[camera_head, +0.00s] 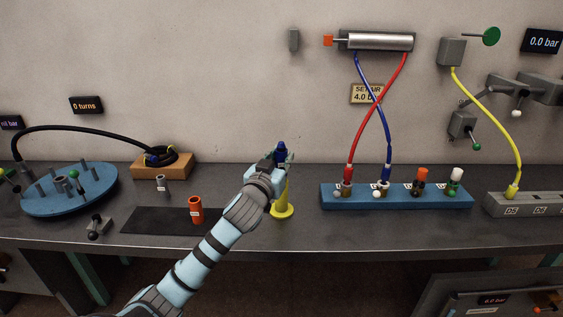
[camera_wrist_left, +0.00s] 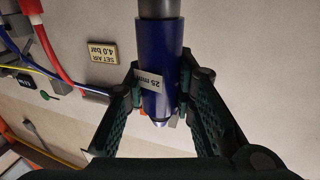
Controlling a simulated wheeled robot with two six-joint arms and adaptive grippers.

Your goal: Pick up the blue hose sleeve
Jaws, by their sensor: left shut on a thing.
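The blue hose sleeve (camera_wrist_left: 163,55) is a dark blue cylinder with a small "25 mm" label in the left wrist view. My left gripper (camera_wrist_left: 160,98) is shut on it, with one finger on each side. In the head view the sleeve (camera_head: 282,150) shows upright at the gripper (camera_head: 279,158), above a yellow piece with a round base (camera_head: 282,211) on the bench. I cannot tell whether the sleeve touches the yellow piece. My right gripper is not in view.
An orange sleeve (camera_head: 196,209) stands on a dark mat (camera_head: 150,219). A grey peg (camera_head: 162,186) stands behind it. A blue manifold (camera_head: 396,197) with red and blue hoses is to the right. A blue round board (camera_head: 68,205) is at the left.

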